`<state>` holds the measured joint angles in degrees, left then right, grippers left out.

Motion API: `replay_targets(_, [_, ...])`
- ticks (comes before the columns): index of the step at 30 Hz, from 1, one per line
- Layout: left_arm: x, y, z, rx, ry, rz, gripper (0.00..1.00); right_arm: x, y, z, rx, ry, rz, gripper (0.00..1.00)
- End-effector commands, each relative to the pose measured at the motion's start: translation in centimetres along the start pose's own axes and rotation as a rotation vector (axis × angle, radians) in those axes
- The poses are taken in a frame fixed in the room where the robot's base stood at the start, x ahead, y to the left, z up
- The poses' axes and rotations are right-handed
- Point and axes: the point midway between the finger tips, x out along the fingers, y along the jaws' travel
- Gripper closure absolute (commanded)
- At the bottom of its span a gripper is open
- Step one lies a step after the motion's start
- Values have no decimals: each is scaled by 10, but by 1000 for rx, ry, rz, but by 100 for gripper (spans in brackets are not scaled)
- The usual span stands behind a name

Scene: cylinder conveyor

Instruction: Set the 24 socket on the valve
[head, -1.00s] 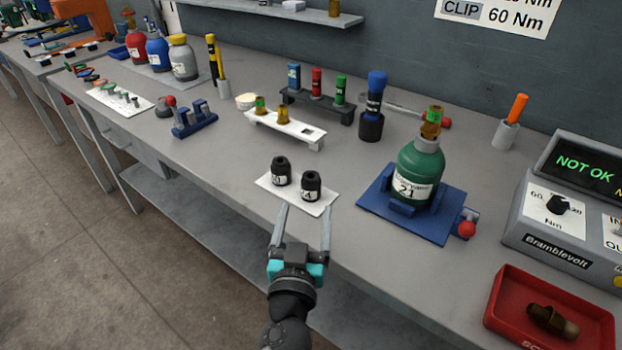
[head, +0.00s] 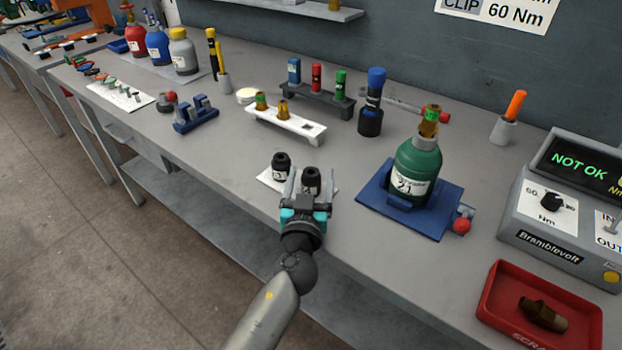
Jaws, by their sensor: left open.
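Two black sockets stand upright on a small white mat (head: 268,179): a left socket (head: 281,166) and a right socket (head: 311,177). Their number labels are too small or hidden to read surely now. My left gripper (head: 310,188) is open at the right socket, its fingers on either side of it; I cannot tell whether they touch it. The brass valve (head: 429,122) with a green band stands upright in the neck of the green cylinder (head: 417,163), labelled 21, held in a blue fixture (head: 447,211). My right gripper is not in view.
A white rack (head: 290,124) holds two brass valves. Behind it, a dark rack (head: 318,98) holds blue, red and green pieces. A blue-topped black tool (head: 371,110) stands beside them. A red scrap tray (head: 500,312) and a tester showing NOT OK (head: 560,205) are at right.

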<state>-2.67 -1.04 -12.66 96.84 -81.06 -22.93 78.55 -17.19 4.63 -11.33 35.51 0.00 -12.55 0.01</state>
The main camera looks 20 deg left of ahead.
Motion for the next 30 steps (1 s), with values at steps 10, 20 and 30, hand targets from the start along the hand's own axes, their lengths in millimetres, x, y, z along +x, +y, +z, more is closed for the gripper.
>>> replay_targets(10, [0, 0, 0, 0, -1, 0, 36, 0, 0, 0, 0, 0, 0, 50])
replay_targets(20, [0, 0, 0, 0, -1, 0, 73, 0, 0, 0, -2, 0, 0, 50])
replay_targets(30, [0, 0, 1, 0, -1, 0, 100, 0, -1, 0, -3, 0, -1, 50])
